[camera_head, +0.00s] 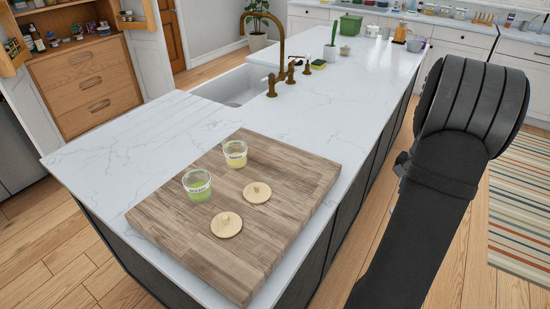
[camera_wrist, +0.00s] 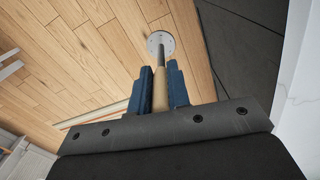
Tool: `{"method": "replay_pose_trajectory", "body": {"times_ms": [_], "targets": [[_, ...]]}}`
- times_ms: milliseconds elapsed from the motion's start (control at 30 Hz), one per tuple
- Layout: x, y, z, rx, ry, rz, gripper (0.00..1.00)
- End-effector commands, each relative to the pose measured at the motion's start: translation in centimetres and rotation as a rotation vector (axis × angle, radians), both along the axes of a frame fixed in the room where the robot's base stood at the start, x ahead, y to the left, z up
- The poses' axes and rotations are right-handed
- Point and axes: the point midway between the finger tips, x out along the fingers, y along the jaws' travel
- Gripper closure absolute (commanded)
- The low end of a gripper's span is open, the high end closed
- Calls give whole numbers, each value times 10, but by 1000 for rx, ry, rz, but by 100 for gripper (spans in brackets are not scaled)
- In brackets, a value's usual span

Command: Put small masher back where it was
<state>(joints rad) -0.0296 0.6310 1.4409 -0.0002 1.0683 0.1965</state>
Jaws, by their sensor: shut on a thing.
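The small masher (camera_wrist: 161,46) shows in the wrist view, with a wooden handle, a grey metal rod and a round pale perforated plate at the far end. My gripper (camera_wrist: 161,85) has its two blue fingers shut on the wooden handle. The masher points away from the gripper, over the wooden floor, touching nothing else that I can see. In the head view my arm rises at the right, beside the island, and the gripper and masher are out of sight. An open cabinet with door racks (camera_head: 130,18) stands at the upper left.
The marble island (camera_head: 130,140) carries a wooden board (camera_head: 280,165) with two glass jars (camera_head: 197,185) and two round lids (camera_head: 227,225). A sink (camera_head: 235,85) and brass tap (camera_head: 280,50) are behind. In the wrist view, a dark panel (camera_wrist: 245,45) and white edge (camera_wrist: 298,80) lie to the right.

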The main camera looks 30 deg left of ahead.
Motion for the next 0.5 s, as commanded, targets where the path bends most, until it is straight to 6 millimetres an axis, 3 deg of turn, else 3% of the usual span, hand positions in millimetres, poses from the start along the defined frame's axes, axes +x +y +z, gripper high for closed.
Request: {"method": "replay_pose_trajectory", "body": {"times_ms": [33,233,500], "targets": [[6,14,22,1,-8,41,100],[6,85,86,0,-5,375,100],[-28,196,170,-1,-6,976,100]]}}
